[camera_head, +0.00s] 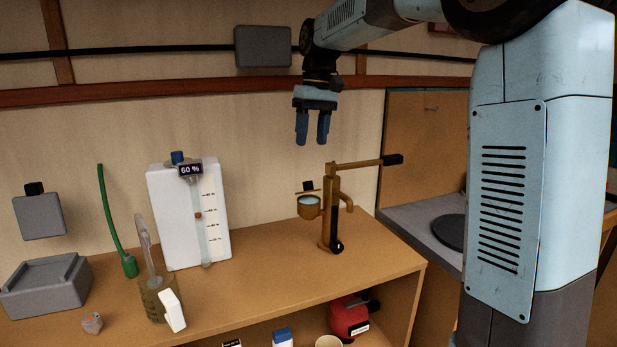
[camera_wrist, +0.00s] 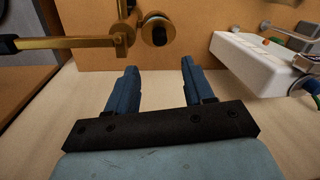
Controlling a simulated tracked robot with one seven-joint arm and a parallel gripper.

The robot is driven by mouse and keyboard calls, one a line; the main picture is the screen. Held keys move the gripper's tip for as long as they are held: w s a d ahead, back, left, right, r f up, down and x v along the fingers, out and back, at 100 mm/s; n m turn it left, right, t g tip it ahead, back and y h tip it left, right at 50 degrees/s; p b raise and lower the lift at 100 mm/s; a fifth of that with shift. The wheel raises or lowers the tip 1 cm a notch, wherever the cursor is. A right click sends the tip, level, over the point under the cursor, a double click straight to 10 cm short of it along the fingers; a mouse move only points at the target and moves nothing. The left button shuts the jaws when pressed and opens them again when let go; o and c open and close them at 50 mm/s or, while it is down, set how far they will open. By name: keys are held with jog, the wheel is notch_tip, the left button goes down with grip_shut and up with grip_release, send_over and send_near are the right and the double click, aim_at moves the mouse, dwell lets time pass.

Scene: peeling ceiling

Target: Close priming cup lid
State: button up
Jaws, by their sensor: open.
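A brass hand pump (camera_head: 330,215) stands on the wooden bench, with a long handle reaching right to a black grip. Its priming cup (camera_head: 309,208) is on its left side, and pale blue shows inside the cup. In the wrist view the fingers (camera_wrist: 158,68) are spread, with the pump handle (camera_wrist: 70,42) at upper left and the round cup area (camera_wrist: 156,28) beyond the fingertips; lid and cup are hard to separate there.
A white tank (camera_head: 185,220) with a 60 % display stands left of the pump. A green tube (camera_head: 110,220), a brown container (camera_head: 155,298) and a grey box (camera_head: 45,285) are farther left. A red object (camera_head: 347,316) sits on the shelf below. The bench between tank and pump is clear.

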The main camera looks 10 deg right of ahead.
aim_at(311, 188)
jog(key=f, duration=0.7)
jog(key=a+f, duration=0.1)
jog(key=f, duration=0.2)
jog(key=shift+s+f, duration=0.3)
jog(key=shift+c, duration=0.2)
grip_shut()
jog(key=shift+s, duration=0.1)
jog(key=t, duration=0.1)
jog(key=s+t, duration=0.1)
jog(key=shift+s+d+f+t+y, duration=0.1)
jog(key=shift+d+f+t+y, duration=0.1)
jog(key=shift+f+t+y, duration=0.15)
jog(key=shift+s+d+f+t+y, duration=0.1)
jog(key=shift+s+f+t+y, duration=0.25)
jog(key=shift+t, duration=0.8)
jog(key=shift+o, duration=0.2)
grip_release()
jog(key=shift+f, duration=0.1)
